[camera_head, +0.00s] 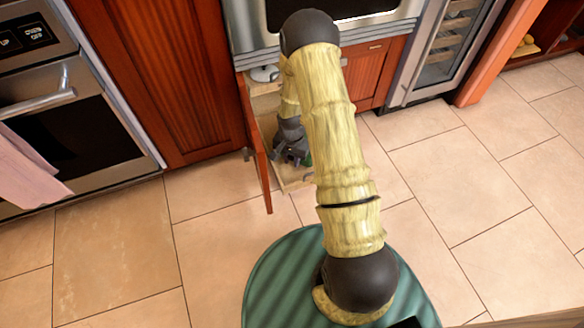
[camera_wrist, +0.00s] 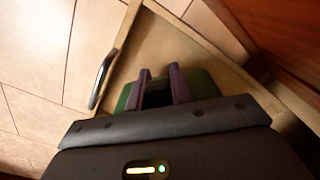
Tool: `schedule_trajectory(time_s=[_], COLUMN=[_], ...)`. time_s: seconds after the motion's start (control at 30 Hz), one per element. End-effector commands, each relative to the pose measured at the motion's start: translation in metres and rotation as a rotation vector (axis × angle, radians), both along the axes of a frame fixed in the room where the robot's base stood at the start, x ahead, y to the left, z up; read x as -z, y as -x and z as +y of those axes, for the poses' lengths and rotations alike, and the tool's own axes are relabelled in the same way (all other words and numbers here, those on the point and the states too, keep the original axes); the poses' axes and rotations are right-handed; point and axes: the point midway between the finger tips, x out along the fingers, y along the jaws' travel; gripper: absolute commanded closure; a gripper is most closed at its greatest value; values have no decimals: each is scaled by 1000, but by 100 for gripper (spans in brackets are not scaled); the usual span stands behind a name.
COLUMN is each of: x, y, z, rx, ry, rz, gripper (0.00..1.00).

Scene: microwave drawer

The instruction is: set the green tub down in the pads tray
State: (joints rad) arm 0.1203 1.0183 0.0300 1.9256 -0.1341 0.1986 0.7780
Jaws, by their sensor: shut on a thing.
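My gripper (camera_head: 291,155) is down inside an open light-wood drawer or tray (camera_head: 297,184) below the oven-like appliance. In the wrist view its two dark purple fingers (camera_wrist: 160,82) are shut on the green tub (camera_wrist: 202,83). The tub shows as green on both sides of the fingers, with a dark middle. Only a sliver of green shows in the head view, behind my arm. The pale tray floor (camera_wrist: 165,42) and its rim lie beyond the tub. I cannot tell whether the tub touches the floor. No pads can be made out.
A red-brown panel (camera_head: 262,170) stands along the left of the tray, and a metal handle (camera_wrist: 102,78) shows in the wrist view. A grey-white round thing (camera_head: 265,73) is at the back. Red-brown wood (camera_wrist: 280,30) is close at the upper right. The tiled floor around is clear.

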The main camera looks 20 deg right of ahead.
Motion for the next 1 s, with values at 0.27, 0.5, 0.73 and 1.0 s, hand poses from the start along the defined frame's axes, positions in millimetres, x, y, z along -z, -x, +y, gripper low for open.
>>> schedule_trajectory(time_s=[0.27, 0.5, 0.73, 1.0], x=[6, 37, 37, 39], y=[0, 0, 0, 0], z=[0, 0, 0, 0], rx=[0, 0, 0, 0], ry=[1, 0, 0, 0], rz=[-1, -1, -1, 0], gripper=[100, 100, 100, 57])
